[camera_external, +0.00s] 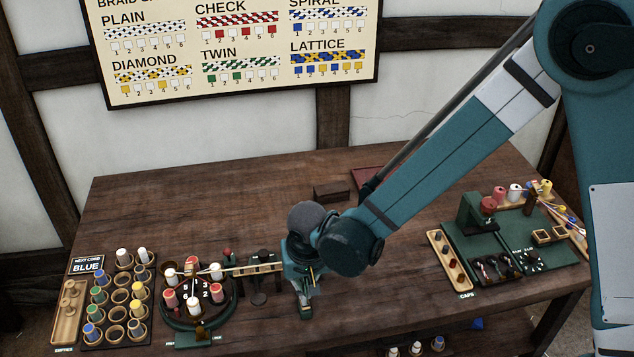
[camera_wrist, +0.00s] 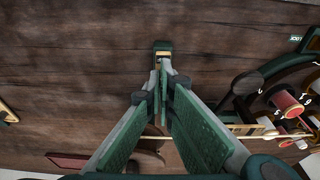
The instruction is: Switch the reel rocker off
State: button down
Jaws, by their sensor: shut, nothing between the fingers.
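A small dark green box (camera_external: 306,312) stands near the table's front edge, just below my gripper (camera_external: 303,288). I take it to be the reel rocker's housing. It also shows in the wrist view (camera_wrist: 162,45), just beyond the fingertips of my gripper (camera_wrist: 163,76), with a pale and brass-coloured part on its near side. My fingers are shut with nothing held, and their tips are close to the box. I cannot tell whether they touch it. The fingers partly cover the box, and I cannot tell which way the rocker is tipped.
A round braiding stand (camera_external: 198,318) with several bobbins is left of my gripper, and a pale bar runs from it toward my gripper. A bobbin rack (camera_external: 118,307) stands farther left. A green station with a caps tray (camera_external: 449,263) is at the right. The table's back left is clear.

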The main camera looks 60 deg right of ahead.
jog(key=shift+s+f, duration=0.1)
jog(key=shift+s+a+f+t+h+b, duration=0.2)
jog(key=shift+a+f+t+h+b, duration=0.15)
jog(key=shift+b, duration=0.45)
jog(key=shift+d+r, duration=0.1)
jog(key=shift+d, duration=0.05)
jog(key=shift+w+d, duration=0.2)
jog(key=shift+w, duration=0.05)
jog(key=shift+w+d, duration=0.25)
jog(key=shift+d, duration=0.05)
